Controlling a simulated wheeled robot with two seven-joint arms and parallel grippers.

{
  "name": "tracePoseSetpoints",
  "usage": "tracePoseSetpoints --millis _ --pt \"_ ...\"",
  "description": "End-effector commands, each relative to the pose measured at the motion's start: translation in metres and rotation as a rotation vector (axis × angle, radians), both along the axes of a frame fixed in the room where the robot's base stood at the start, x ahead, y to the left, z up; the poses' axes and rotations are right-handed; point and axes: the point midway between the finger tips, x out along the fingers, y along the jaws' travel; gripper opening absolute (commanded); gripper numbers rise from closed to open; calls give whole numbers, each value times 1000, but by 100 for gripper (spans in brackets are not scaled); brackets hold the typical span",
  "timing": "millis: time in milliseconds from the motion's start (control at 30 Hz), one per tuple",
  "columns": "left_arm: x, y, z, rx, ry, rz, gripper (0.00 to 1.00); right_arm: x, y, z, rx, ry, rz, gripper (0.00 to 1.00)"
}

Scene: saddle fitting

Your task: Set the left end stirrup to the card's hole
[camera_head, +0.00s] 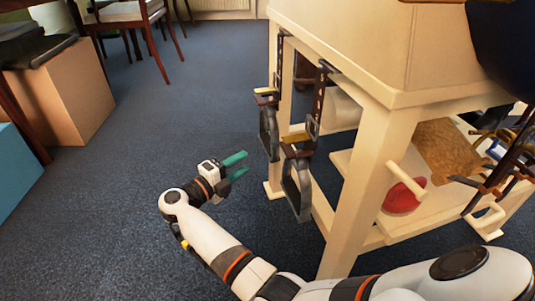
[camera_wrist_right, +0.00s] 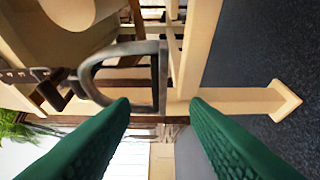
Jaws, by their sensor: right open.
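Two dark metal stirrups hang on brown holed straps at the left end of the wooden stand: a farther one (camera_head: 269,134) and a nearer one (camera_head: 297,188). Each strap has a yellowish piece above its stirrup; I cannot tell whether either is the card. My right gripper (camera_head: 236,167) has green fingers and is open and empty, left of the stirrups and apart from them. In the right wrist view, one stirrup (camera_wrist_right: 160,75) lies ahead of the open fingertips (camera_wrist_right: 160,104), its strap (camera_wrist_right: 38,76) running left. Which stirrup this is I cannot tell. My left gripper is out of view.
The pale wooden stand (camera_head: 358,200) fills the right side, with a red object (camera_head: 404,195) and a brown pad (camera_head: 447,150) on its lower shelf. More straps hang at far right. The blue carpet (camera_head: 120,200) is open at left; a box (camera_head: 65,92) and chair (camera_head: 124,14) stand beyond.

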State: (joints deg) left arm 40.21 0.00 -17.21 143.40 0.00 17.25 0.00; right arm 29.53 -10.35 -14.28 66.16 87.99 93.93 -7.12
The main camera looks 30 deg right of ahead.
Motion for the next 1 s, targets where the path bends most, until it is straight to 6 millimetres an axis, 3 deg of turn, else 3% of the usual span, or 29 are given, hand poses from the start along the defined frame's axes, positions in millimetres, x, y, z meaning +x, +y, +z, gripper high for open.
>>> tracePoseSetpoints --millis 500,700,1000 --pt "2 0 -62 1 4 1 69 22 -92 -4 -7 -2 2 42" --pt "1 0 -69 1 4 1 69 26 -106 -1 -5 0 3 42" --pt "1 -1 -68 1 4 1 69 26 -108 1 -4 1 3 42"
